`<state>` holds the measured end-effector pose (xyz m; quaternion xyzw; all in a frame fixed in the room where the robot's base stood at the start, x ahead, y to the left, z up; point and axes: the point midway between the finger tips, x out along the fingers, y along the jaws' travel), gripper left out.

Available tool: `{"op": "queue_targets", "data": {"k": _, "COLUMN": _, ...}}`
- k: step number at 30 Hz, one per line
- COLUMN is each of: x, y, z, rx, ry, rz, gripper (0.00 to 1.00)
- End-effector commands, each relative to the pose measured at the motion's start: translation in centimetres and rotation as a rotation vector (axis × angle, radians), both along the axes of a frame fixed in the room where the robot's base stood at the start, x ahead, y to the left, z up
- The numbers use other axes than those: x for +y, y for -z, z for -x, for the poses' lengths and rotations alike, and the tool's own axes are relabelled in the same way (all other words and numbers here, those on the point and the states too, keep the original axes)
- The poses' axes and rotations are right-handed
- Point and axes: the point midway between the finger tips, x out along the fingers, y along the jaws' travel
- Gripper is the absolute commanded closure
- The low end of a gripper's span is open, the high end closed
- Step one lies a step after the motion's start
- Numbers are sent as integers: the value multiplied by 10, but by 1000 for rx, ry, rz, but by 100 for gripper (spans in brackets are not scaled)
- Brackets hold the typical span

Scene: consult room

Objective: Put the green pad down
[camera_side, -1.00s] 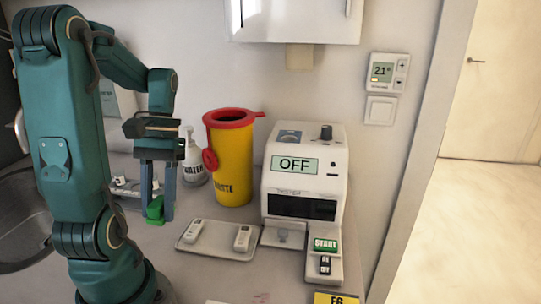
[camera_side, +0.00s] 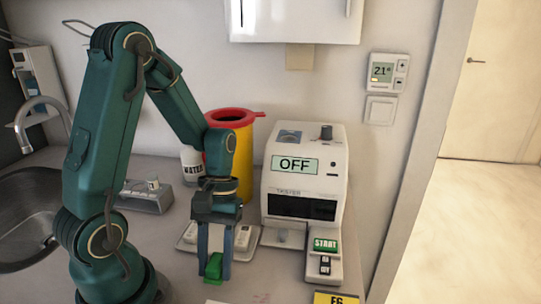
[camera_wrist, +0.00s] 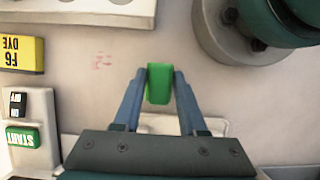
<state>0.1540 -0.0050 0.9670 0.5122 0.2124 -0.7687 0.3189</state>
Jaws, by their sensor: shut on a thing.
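The green pad (camera_side: 214,267) is a small green block between the fingertips of my gripper (camera_side: 216,262). In the wrist view the green pad (camera_wrist: 159,84) sits between the two blue-grey fingers of my gripper (camera_wrist: 159,88), touched on both sides. My gripper is shut on it and points down over the counter, in front of the white tray. I cannot tell whether the pad touches the counter.
The white tray (camera_side: 250,244) with small white items lies behind my gripper. The white tester (camera_side: 303,180) reading OFF stands to the right, with a green START button (camera_side: 325,245). A yellow bin (camera_side: 243,165), a grey holder (camera_side: 145,198) and a sink (camera_side: 30,215) are around.

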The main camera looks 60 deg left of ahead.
Motion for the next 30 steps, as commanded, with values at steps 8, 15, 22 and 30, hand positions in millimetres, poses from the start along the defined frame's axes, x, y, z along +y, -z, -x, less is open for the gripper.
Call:
{"op": "queue_targets", "data": {"k": 8, "x": 0, "y": 19, "z": 0, "rx": 0, "ry": 0, "rz": 0, "gripper": 100}}
{"op": "queue_targets", "data": {"k": 15, "x": 0, "y": 19, "z": 0, "rx": -1, "ry": 0, "rz": -1, "gripper": 100}}
{"op": "queue_targets", "data": {"k": 22, "x": 1, "y": 24, "z": 0, "rx": -1, "ry": -1, "rz": -2, "gripper": 32}}
{"op": "queue_targets", "data": {"k": 30, "x": 0, "y": 19, "z": 0, "rx": 0, "ry": 0, "rz": -1, "gripper": 29}}
